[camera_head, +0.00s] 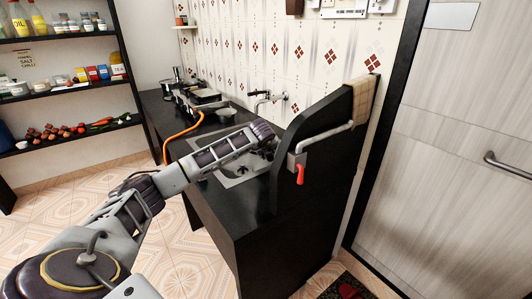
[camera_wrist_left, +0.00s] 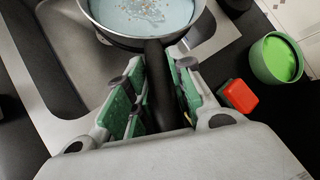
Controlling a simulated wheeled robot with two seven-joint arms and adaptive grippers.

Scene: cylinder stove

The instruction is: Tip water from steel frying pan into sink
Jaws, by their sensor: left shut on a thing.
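The steel frying pan (camera_wrist_left: 146,18) shows at the top of the left wrist view, cut off by the frame edge. Pale bluish water with small brown bits lies in it. Its black handle (camera_wrist_left: 160,85) runs down between the fingers of my left gripper (camera_wrist_left: 159,62), which is shut on it. The steel sink (camera_wrist_left: 88,55) is to the left of the handle and partly under the pan. In the head view, my left arm reaches over the sink panel (camera_head: 238,181) and hides much of it; I cannot make out the pan clearly there. My right gripper is not in view.
A red block (camera_wrist_left: 240,96) and a green cup (camera_wrist_left: 276,60) are on the counter right of the gripper. A tap (camera_head: 268,97) is on the tiled wall. A black partition (camera_head: 325,150) with a pipe and red-handled valve (camera_head: 300,172) stands right of the sink.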

